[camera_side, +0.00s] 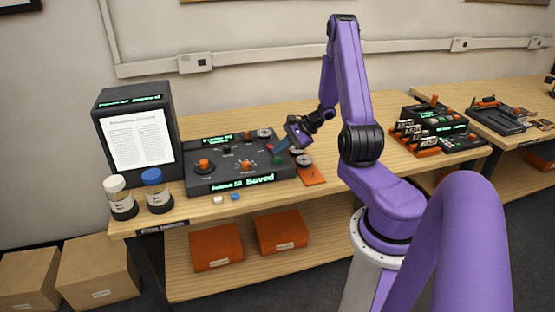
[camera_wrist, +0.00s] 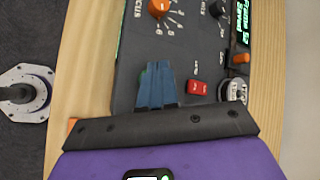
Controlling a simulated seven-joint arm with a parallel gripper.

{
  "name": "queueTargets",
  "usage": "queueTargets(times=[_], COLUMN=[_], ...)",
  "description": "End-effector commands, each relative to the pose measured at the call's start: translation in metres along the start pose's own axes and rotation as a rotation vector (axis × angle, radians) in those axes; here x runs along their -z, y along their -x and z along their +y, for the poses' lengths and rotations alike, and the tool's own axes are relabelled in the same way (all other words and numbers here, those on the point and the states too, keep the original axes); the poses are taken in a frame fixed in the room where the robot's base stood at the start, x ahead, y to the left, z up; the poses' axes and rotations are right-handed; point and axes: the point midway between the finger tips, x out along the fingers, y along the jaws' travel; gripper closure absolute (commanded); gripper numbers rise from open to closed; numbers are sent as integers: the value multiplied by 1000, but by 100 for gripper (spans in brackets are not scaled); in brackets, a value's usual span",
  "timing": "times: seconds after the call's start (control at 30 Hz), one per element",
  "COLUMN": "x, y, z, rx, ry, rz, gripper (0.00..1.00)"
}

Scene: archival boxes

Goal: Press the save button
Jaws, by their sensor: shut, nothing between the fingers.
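My gripper (camera_side: 281,147) is shut and empty, its blue fingertips down at the right part of the dark control panel (camera_side: 215,182). In the wrist view the closed fingertips (camera_wrist: 156,68) cover part of a green button (camera_wrist: 142,76); I cannot tell whether they press it. No label reading save is legible. A red button (camera_wrist: 198,87) lies just right of the fingers. The panel's front display (camera_side: 243,183) shows a frame number and "Saved". The second display (camera_wrist: 242,22) and the viewer's top strip also appear to read "Saved".
A viewer with a lit page (camera_side: 137,140) stands left of the panel. White-capped (camera_side: 118,197) and blue-capped (camera_side: 156,190) jars stand in front of it. An orange knob (camera_wrist: 159,8) rises ahead of my fingers. Orange boxes (camera_side: 216,250) sit on the lower shelf.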

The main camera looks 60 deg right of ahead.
Motion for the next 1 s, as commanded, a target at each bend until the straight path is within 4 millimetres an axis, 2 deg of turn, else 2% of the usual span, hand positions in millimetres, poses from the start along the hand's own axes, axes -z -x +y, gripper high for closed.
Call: queueTargets(times=[0.2, 0.7, 1.0], x=[-2, -23, -25], y=[3, 32, 35], z=[-2, -23, -25], rx=[1, 2, 0], ry=[0, 2, 0], rz=[0, 0, 0], gripper=[100, 100, 100])
